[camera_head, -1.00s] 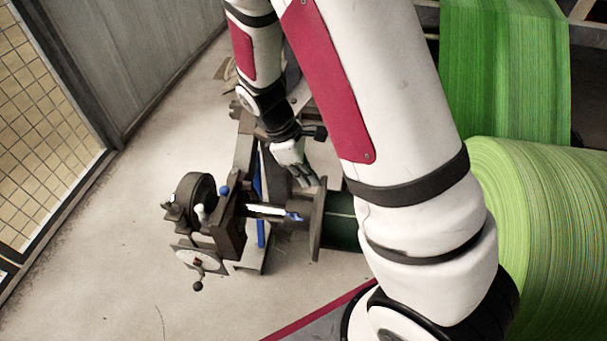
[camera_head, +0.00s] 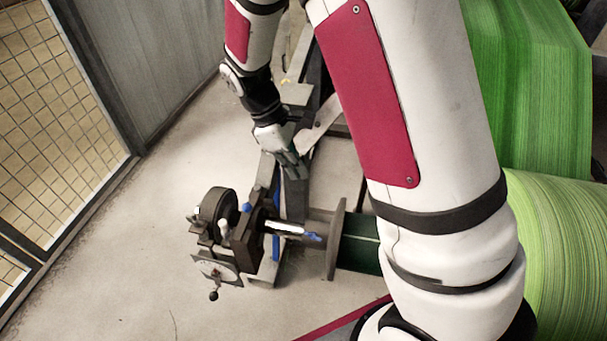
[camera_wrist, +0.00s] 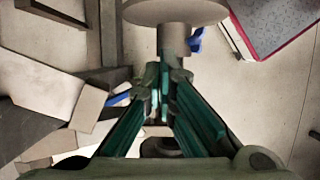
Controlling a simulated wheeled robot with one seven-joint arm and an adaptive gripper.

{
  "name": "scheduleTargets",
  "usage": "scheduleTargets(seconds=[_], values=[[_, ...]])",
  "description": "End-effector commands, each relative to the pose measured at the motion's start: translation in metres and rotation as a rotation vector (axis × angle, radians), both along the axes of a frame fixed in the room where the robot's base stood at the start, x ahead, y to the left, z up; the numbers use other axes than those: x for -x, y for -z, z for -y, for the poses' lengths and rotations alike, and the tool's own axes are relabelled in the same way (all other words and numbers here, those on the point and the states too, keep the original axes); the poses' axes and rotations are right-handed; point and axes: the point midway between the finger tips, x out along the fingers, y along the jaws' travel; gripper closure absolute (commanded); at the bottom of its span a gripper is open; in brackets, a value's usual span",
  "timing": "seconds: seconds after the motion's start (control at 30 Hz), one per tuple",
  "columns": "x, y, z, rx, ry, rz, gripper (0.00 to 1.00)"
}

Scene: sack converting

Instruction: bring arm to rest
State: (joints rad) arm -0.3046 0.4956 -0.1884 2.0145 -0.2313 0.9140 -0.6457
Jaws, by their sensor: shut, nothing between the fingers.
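My gripper (camera_head: 293,170) hangs with its fingers downward beside the dark frame of the roll stand in the head view. Its teal fingers are together and empty. In the wrist view the fingertips (camera_wrist: 163,80) meet in front of the stand's shaft (camera_wrist: 174,40). My forearm and white arm links cross the middle of the head view. The shaft (camera_head: 290,229) with its round flange (camera_head: 336,240) lies below my gripper in the head view. I cannot tell the exact gap between fingers and stand.
A large green roll (camera_head: 570,250) stands at the right, with green web (camera_head: 535,80) rising behind it. A dark handwheel (camera_head: 217,212) and a dial with crank (camera_head: 216,268) sit at the stand's left end. A mesh fence (camera_head: 60,120) stands left; floor between is clear.

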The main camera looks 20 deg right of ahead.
Motion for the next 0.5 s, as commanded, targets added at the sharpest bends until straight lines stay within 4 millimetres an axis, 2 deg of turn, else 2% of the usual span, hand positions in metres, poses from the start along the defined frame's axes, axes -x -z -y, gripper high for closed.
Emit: scheduleTargets(seconds=[0.27, 0.37, 0.5], values=[[0.0, -0.008, -0.001, -0.002, 0.008, 0.004, 1.0], [0.006, -0.022, 0.0, -0.011, 0.043, 0.024, 1.0], [0.028, -0.06, 0.003, -0.039, 0.146, 0.075, 1.0]])
